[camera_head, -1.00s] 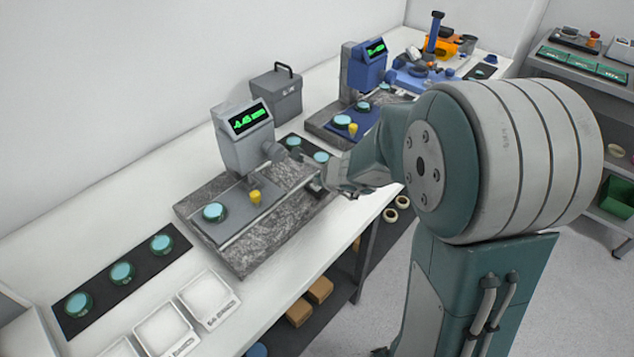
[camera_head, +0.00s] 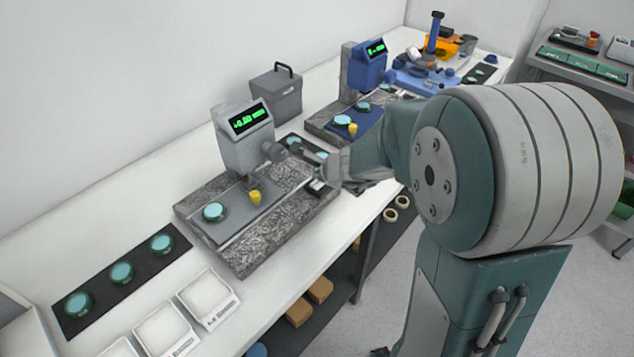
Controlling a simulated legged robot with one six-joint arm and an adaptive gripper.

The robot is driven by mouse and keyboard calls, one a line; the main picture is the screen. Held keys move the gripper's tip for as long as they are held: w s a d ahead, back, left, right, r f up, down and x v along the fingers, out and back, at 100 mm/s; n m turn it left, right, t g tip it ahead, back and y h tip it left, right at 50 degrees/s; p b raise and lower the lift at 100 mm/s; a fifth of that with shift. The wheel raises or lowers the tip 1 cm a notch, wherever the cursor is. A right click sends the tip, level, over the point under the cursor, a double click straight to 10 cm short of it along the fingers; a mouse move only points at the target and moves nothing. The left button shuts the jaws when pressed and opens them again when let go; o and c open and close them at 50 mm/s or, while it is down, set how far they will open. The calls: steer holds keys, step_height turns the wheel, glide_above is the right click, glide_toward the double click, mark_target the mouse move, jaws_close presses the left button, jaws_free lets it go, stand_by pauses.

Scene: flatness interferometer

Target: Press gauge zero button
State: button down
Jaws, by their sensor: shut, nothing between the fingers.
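The nearer grey gauge (camera_head: 246,140) stands upright on a speckled granite base (camera_head: 290,215), with a lit green readout (camera_head: 249,118) on its head. A yellow knob (camera_head: 255,197) and a teal disc (camera_head: 214,212) sit on its grey stage. A zero button cannot be told for sure at this size. My gripper (camera_head: 317,184) is shut and empty at the right end of the granite base, right of the gauge column. Whether it touches anything there is unclear. A second gauge, blue (camera_head: 366,66), stands farther back with its own green readout.
A dark mat (camera_head: 98,300) with teal discs lies at front left, beside white trays (camera_head: 165,328). A grey case (camera_head: 276,97) stands by the wall. Blue and orange equipment (camera_head: 425,75) is at the far end. Lower shelf holds boxes (camera_head: 320,290).

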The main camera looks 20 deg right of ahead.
mark_target(319, 184)
steer(key=shift+r, duration=2.5)
